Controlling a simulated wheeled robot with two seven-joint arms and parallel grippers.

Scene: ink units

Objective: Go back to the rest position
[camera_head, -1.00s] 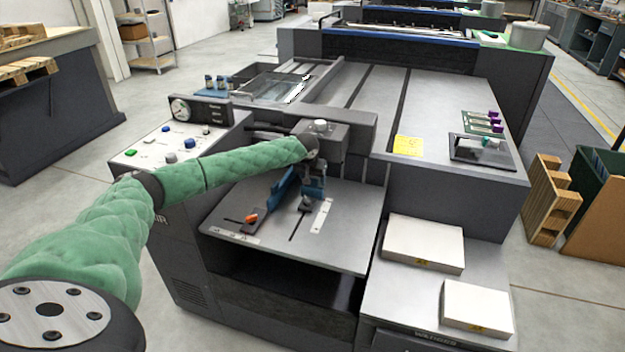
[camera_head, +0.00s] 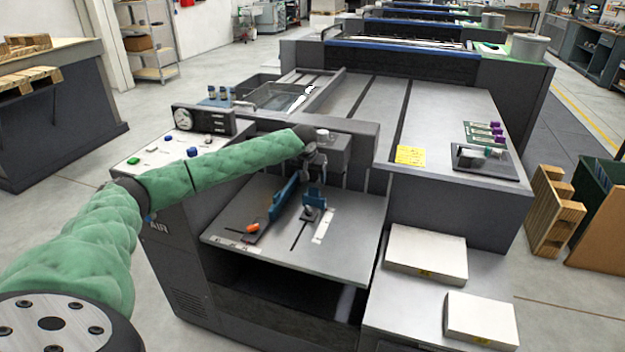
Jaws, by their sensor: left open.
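My left arm, in a green padded sleeve (camera_head: 230,168), comes in from the left over the machine's control panel. My left gripper (camera_head: 293,208) hangs above the grey metal shelf (camera_head: 340,235) at the front of the machine. Its two blue fingers are apart and nothing shows between them. A small dark clamp with a grey knob (camera_head: 309,214) is just below the right finger; I cannot tell whether they touch. A dark clamp with an orange knob (camera_head: 252,228) sits on the shelf to the left. My right gripper is not in view.
The control panel (camera_head: 150,160) with buttons and a gauge (camera_head: 182,117) lies close under my left arm. Two white blocks (camera_head: 425,251) (camera_head: 480,318) rest on the lower right ledge. A yellow note (camera_head: 410,155) and a dark tray (camera_head: 468,166) are on the machine top.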

